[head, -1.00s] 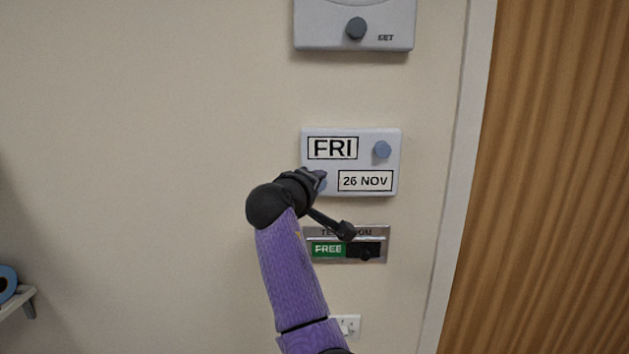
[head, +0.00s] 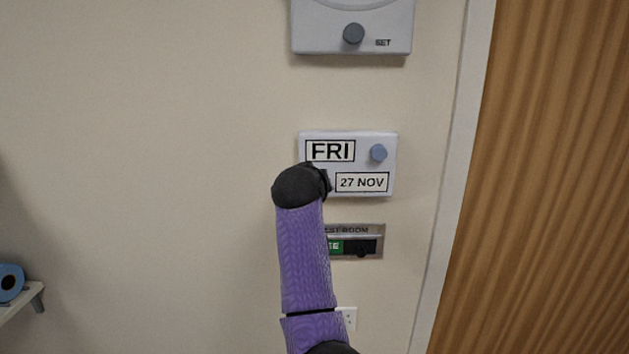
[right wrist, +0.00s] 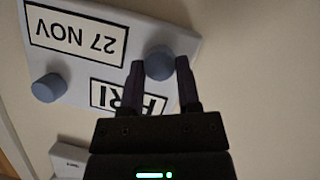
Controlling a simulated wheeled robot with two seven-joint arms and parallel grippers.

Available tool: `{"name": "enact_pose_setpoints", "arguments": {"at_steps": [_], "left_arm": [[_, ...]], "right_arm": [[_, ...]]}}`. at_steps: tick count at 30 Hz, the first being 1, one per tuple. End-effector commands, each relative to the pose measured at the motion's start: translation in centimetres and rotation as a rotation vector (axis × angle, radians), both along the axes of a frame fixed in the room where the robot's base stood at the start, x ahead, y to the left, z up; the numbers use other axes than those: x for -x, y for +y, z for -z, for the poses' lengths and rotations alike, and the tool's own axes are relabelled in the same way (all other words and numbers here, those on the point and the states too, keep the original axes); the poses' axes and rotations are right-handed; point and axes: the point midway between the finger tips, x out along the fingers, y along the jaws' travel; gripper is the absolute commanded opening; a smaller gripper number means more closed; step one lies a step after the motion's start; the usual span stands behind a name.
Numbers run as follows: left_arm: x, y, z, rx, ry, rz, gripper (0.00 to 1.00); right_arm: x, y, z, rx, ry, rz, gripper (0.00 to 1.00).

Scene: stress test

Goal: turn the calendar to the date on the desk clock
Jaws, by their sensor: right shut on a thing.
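The calendar (head: 365,163) is a pale wall panel with a day window (head: 330,151) reading FRI and a date window (head: 362,182) reading 27 NOV. A blue-grey knob (head: 378,153) sits at its upper right. A second blue-grey knob (right wrist: 159,63), beside the date window, is hidden in the head view by my right wrist. In the right wrist view, the panel appears upside down. My right gripper (right wrist: 160,70) is shut on this second knob, a finger on each side. My left gripper is out of view. I see no desk clock.
Above hangs a grey unit (head: 350,12) with a dark knob marked SET. Below is a room sign (head: 367,230) with a slider, partly behind my arm. A socket (head: 349,318) is lower, a wooden door (head: 550,180) right, a shelf (head: 25,300) left.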

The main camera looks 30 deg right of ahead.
Motion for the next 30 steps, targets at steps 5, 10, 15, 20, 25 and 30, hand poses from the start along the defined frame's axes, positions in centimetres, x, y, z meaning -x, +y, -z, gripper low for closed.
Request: {"name": "enact_pose_setpoints", "arguments": {"at_steps": [5,10,15,20,25,30], "left_arm": [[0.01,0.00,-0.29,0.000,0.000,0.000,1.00],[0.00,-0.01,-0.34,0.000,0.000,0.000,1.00],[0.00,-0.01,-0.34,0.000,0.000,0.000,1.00],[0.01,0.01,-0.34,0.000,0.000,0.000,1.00],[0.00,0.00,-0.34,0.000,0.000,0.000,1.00],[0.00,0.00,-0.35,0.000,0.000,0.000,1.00]], "right_arm": [[0.02,-0.01,0.15,-0.039,-0.018,0.000,0.00],[0.03,-0.01,0.18,-0.054,-0.026,0.000,0.00],[0.03,-0.01,0.21,-0.056,-0.027,-0.001,0.00],[0.03,-0.01,0.21,-0.056,-0.027,-0.001,0.00],[0.03,-0.02,0.17,-0.054,-0.028,0.000,0.72],[0.02,-0.03,0.09,-0.053,-0.030,0.000,0.78]]}}
